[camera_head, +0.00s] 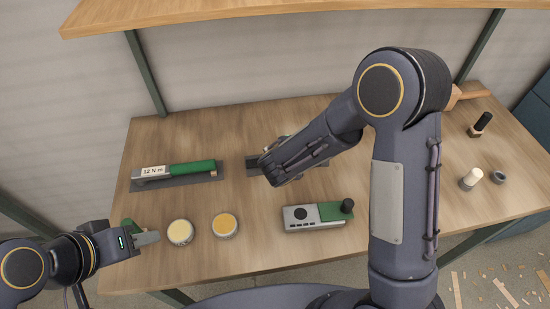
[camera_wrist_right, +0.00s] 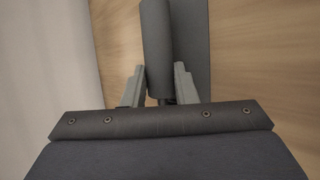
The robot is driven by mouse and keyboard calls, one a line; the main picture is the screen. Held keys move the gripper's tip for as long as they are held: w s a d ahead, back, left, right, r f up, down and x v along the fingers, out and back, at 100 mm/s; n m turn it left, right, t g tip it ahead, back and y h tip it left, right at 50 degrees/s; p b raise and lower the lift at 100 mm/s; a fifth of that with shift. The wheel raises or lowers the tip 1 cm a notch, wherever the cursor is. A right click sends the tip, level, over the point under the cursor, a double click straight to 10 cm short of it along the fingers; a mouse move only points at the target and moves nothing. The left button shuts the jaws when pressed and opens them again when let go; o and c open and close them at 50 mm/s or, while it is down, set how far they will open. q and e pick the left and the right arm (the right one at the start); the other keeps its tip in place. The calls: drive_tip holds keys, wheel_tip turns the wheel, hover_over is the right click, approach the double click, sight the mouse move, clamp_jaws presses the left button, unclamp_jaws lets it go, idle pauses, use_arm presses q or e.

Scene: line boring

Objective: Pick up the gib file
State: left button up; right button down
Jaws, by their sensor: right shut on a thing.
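My right gripper (camera_wrist_right: 159,72) is shut on a dark grey, rod-like handle (camera_wrist_right: 156,35), apparently the gib file. The handle runs up and away between the two fingers in the right wrist view. It lies over or just above a dark grey mat (camera_wrist_right: 193,45); I cannot tell whether it touches. In the head view my right arm hides most of the held thing and the fingers; the mat (camera_head: 252,168) shows beside it. My left gripper (camera_head: 147,238) is low at the bench's left front, beside a pale-yellow tin (camera_head: 180,232); its jaw state is unclear.
A green-handled torque wrench marked 12 N m (camera_head: 180,169) lies on a mat at left. An orange-yellow tin (camera_head: 225,225) and a grey-green device with a black knob (camera_head: 318,216) stand at the front. Small items, including a white-topped one (camera_head: 471,179), stand at right. A shelf (camera_head: 240,12) overhangs behind.

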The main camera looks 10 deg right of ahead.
drive_tip(key=shift+r, duration=0.15)
drive_tip(key=shift+r, duration=0.3)
wheel_tip(320, 180, up, 2)
drive_tip(key=shift+w+r, duration=0.1)
drive_tip(key=shift+r, duration=0.15)
drive_tip(key=s+d+b+v, duration=0.1)
drive_tip(key=v, duration=0.7)
drive_tip(key=s+d+f+b+v, duration=0.1)
drive_tip(key=v, duration=0.7)
drive_tip(key=shift+s+d+b, duration=0.25)
drive_tip(key=shift+s+b, duration=0.15)
drive_tip(key=shift+s, duration=0.2)
drive_tip(key=shift+r, duration=0.25)
wheel_tip(320, 180, up, 4)
drive_tip(key=p, duration=0.2)
drive_tip(key=shift+f+p, duration=0.1)
drive_tip(key=shift+p, duration=0.3)
